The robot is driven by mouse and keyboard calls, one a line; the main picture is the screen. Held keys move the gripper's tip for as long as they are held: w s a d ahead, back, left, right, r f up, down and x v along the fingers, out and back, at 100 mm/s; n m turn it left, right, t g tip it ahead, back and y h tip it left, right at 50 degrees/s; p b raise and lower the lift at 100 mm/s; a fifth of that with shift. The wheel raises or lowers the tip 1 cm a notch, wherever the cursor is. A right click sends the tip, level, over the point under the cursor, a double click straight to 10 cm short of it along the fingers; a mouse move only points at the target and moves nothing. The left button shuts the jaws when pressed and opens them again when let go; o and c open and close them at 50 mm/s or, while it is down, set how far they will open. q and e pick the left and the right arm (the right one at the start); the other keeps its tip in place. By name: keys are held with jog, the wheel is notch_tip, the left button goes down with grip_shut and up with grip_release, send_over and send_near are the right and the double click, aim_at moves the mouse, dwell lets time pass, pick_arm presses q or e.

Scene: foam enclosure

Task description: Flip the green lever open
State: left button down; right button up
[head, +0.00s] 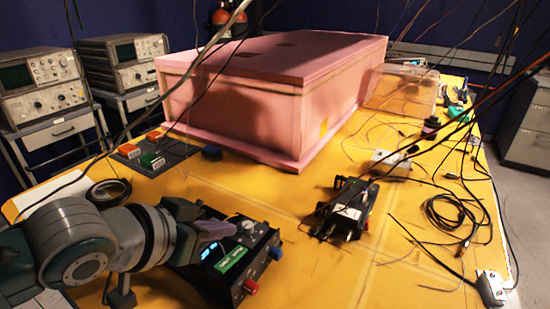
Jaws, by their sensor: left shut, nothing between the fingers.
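My left gripper (226,230) comes in from the lower left, shut and empty. My right gripper is not in view.
The black instrument (262,262) with blue digits and knobs is by my left gripper. A large pink foam box (250,115) stands behind. A black device (347,207) and loose cables (455,215) lie to the right. A black tape roll (108,190) lies left. Thin cables hang across the view.

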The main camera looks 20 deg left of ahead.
pick_arm(q)
jog(key=s+r, duration=0.4)
jog(key=r, duration=0.2)
jog(key=shift+s+a+r+p, duration=0.2)
jog(key=shift+a+p, duration=0.1)
jog(key=shift+p, duration=0.1)
